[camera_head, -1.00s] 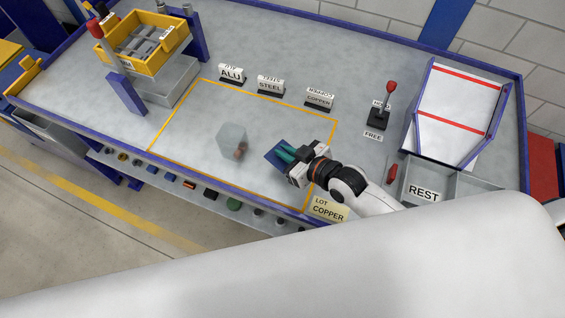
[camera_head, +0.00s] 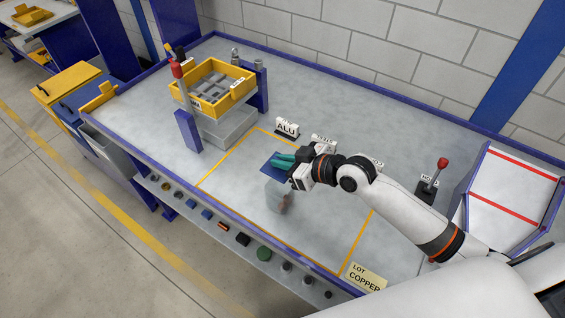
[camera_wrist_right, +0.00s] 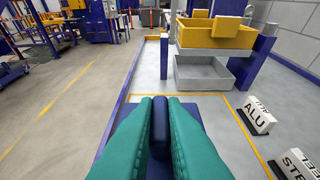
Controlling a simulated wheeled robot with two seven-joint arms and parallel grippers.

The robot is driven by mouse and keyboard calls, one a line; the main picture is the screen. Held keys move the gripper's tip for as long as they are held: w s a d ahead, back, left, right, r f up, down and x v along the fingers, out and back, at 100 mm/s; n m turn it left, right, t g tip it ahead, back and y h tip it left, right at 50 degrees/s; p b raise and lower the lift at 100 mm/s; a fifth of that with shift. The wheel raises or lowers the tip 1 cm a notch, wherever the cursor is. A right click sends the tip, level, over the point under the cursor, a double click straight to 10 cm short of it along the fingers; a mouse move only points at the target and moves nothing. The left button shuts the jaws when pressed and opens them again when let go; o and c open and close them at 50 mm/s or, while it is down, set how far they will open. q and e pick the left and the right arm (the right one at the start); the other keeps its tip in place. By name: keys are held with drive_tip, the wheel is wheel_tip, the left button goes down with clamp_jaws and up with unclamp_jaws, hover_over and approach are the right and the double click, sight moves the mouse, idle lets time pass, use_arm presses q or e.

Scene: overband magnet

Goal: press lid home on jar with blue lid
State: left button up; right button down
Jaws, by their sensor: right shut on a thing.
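The jar (camera_head: 276,196) is a pale, see-through block-shaped container with something brownish inside. It stands on the bench within the yellow outline. My right gripper (camera_head: 283,161) has teal fingers and is shut on the dark knob of the blue lid (camera_head: 268,171). In the right wrist view the fingers pinch the dark blue knob (camera_wrist_right: 160,125), with the flat blue lid plate (camera_wrist_right: 192,108) below. In the head view the lid overlaps the jar's upper far edge; it appears held above, but the exact gap is unclear. My left gripper is out of view.
A yellow bin (camera_head: 214,85) of grey pieces sits over a grey tray (camera_head: 228,126) at the back left. An ALU sign (camera_head: 287,128) stands behind the outline. A red-knobbed lever (camera_head: 441,165) and a white chute (camera_head: 510,195) are at right. The outline's front right is clear.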

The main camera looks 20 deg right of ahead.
sight(283, 176)
wheel_tip(283, 176, down, 6)
drive_tip(key=b, duration=0.4)
drive_tip(key=shift+r, duration=0.15)
drive_tip(key=shift+p, duration=0.4)
idle(1.7)
drive_tip(key=shift+f+b, duration=0.8)
drive_tip(key=shift+f, duration=0.25)
drive_tip(key=c, duration=1.4)
unclamp_jaws()
